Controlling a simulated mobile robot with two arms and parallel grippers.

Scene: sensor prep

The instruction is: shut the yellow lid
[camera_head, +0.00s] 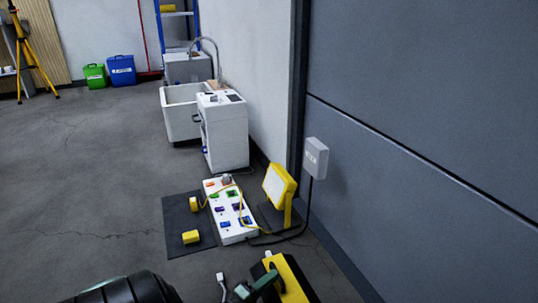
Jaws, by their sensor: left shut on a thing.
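A yellow and black thing (291,283) at the bottom edge of the head view, right of centre, looks like the yellow lid. The picture cuts it off, so I cannot tell how far open it stands. My left gripper (262,284), dark with green parts, is at its left side, shut on the yellow lid as far as I can see. Its fingertips are small and partly hidden. My right gripper is not in view.
A white power strip (229,232) with coloured switches lies beyond, beside a dark mat (173,222) with yellow blocks. A yellow work lamp (279,186) stands by the grey wall (430,130). A white cabinet (228,140) and sink (180,118) stand farther back.

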